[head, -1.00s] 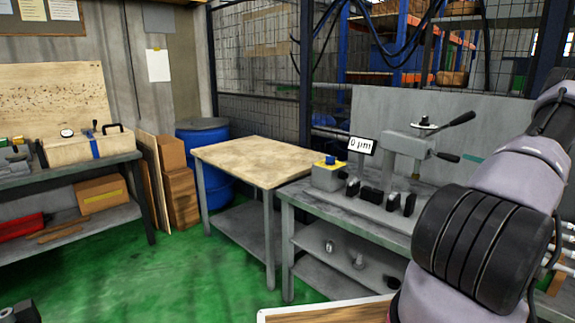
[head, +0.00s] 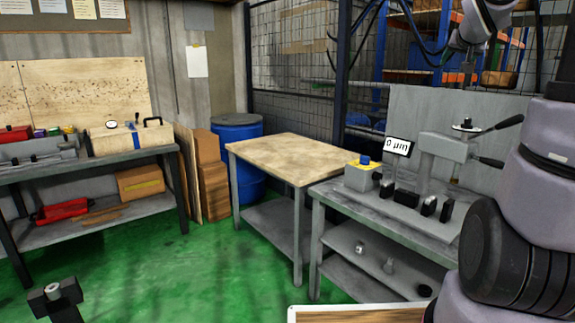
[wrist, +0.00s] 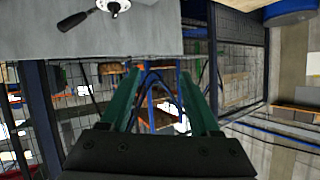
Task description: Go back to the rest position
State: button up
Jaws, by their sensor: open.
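My gripper (wrist: 160,104) shows in the wrist view with its two green fingers apart and nothing between them. It hangs in free air, with the mesh fence and shelving far behind it. In the head view my arm rises at the right edge, and the fingers cannot be made out there. The grey bench with the measuring fixture (head: 440,150) and its small display (head: 397,146) stands left of my arm. The wrist view shows part of this fixture (wrist: 113,8) at the top, away from the fingers.
A wood-topped table (head: 290,158) stands beside the grey bench, with a blue barrel (head: 238,150) behind it. A workbench (head: 90,158) with a wooden box (head: 125,140) is at the left. The green floor (head: 180,270) between them is clear. The mesh fence (head: 290,70) closes the back.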

jog(key=s+a+f+n+g+y, duration=0.1)
jog(key=s+a+f+g+y, duration=0.1)
jog(key=s+a, duration=0.9)
jog(key=s+a+f+n+g+y, duration=0.1)
jog(key=s+a+f+g+y, duration=0.2)
jog(key=s+a+f, duration=0.4)
jog(key=s+a+y, duration=0.1)
jog(key=s+a, duration=0.3)
jog(key=s, duration=0.6)
jog(key=shift+a+f+y, duration=0.15)
jog(key=shift+a+y, duration=0.25)
jog(key=shift+w, duration=0.1)
